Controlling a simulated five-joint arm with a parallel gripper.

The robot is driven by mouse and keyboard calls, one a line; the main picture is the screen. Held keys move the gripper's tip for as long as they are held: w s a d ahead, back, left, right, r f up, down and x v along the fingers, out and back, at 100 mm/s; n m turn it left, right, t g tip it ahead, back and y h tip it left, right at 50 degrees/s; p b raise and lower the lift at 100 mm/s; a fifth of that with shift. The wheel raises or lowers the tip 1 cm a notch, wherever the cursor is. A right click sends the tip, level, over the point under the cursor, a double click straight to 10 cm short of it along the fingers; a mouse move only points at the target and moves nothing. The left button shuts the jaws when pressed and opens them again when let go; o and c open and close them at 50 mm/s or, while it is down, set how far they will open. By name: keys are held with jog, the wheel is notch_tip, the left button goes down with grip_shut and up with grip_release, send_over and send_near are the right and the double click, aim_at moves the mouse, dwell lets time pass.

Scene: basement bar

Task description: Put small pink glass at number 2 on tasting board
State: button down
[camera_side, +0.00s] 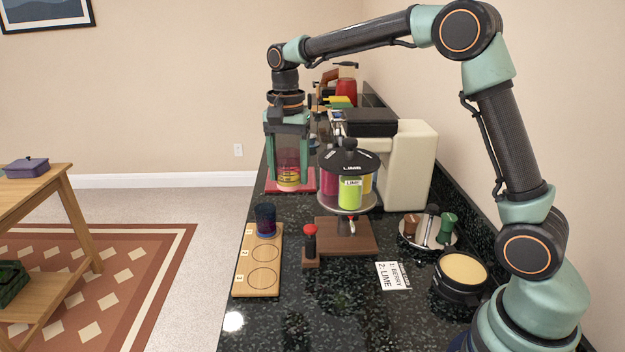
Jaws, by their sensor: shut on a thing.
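My gripper (288,170) points straight down at the back of the counter, with its two green fingers on either side of a small glass. It is shut on this small pink glass (289,181), which looks pinkish at the top and yellowish lower down. The glass is low over or on a red mat (276,188); I cannot tell whether it touches. The wooden tasting board (244,288) lies nearer, at the counter's left edge. It has a column of ringed spots with small labels too small to read surely. A dark blue glass (265,219) stands on its far spot; the two nearer rings are bare.
A drink dispenser (349,161) marked LIME stands on a wooden base right of the board, beside a red-topped dark bottle (310,241). A card (393,276) reads "1: BERRY 2: LIME". A cream machine (410,165), a tool caddy (429,232) and a round tub (461,270) stand right.

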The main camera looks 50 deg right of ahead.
aim_at(265, 252)
jog(key=w+a+r+n, duration=0.1)
jog(key=w+a+n, duration=0.2)
jog(key=w, duration=0.3)
jog(key=f, duration=1.9)
jog(key=shift+s+a+f, duration=0.2)
jog(key=shift+a+f, duration=0.05)
jog(key=shift+f, duration=0.05)
jog(key=shift+c, duration=0.3)
grip_release()
jog(key=shift+f, duration=0.15)
